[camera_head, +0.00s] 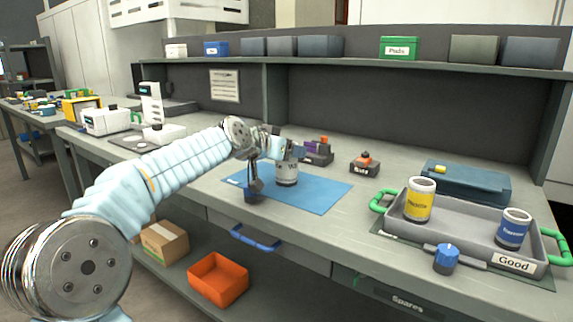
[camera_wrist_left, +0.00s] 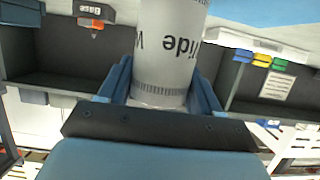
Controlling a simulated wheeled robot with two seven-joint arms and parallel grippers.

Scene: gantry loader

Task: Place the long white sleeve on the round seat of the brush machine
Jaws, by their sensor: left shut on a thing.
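The long white sleeve (camera_head: 287,174) with dark lettering is over the blue mat (camera_head: 325,193) in the head view. In the left wrist view the white sleeve (camera_wrist_left: 170,45) lies between the two blue fingers, its lettering upside down. My left gripper (camera_head: 272,168) is shut on it; the gripper also shows in the left wrist view (camera_wrist_left: 163,88). I cannot tell whether the sleeve touches the mat. A white upright machine (camera_head: 152,104) stands at the left of the bench; I cannot tell whether it is the brush machine. My right gripper is out of view.
A grey tray (camera_head: 455,238) marked "Good" holds a yellow can (camera_head: 420,200) and a blue can (camera_head: 513,229) at the right. A blue knob (camera_head: 446,259) is at its front. Small dark blocks (camera_head: 319,152) stand behind the mat. An orange bin (camera_head: 218,279) is on the lower shelf.

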